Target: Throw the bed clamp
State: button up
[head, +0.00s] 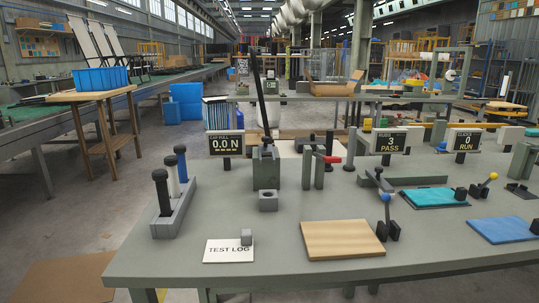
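Several small clamps or levers stand on the grey workbench (200,262), and no label shows which is the bed clamp. A blue-knobbed lever (386,207) stands upright in a dark bracket at the right edge of a wooden board (342,240). A yellow-knobbed lever (487,184) leans up to the right beside a teal pad (435,197). A red-tipped handle (330,159) lies roughly level on a grey upright stand (313,167). My gripper is not in view.
A grey block (266,168) with a tall black lever stands mid-bench. A rack (173,210) of black- and white-topped posts is at left. A small block (246,237) rests on the TEST LOG sheet (228,252). Signs read "0.0 N", "3 PASS" and "0 RUN". A blue pad (503,230) lies right.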

aim_at(493, 176)
jog(key=z, duration=1.25)
jog(key=i+l, duration=0.25)
jog(key=l, duration=0.15)
jog(key=i+l+u, duration=0.1)
jog(key=i+l, duration=0.2)
jog(key=l, duration=0.15)
jog(key=i+j, duration=0.15)
jog(key=j, duration=0.15)
jog(key=i+j, duration=0.15)
jog(key=j, duration=0.15)
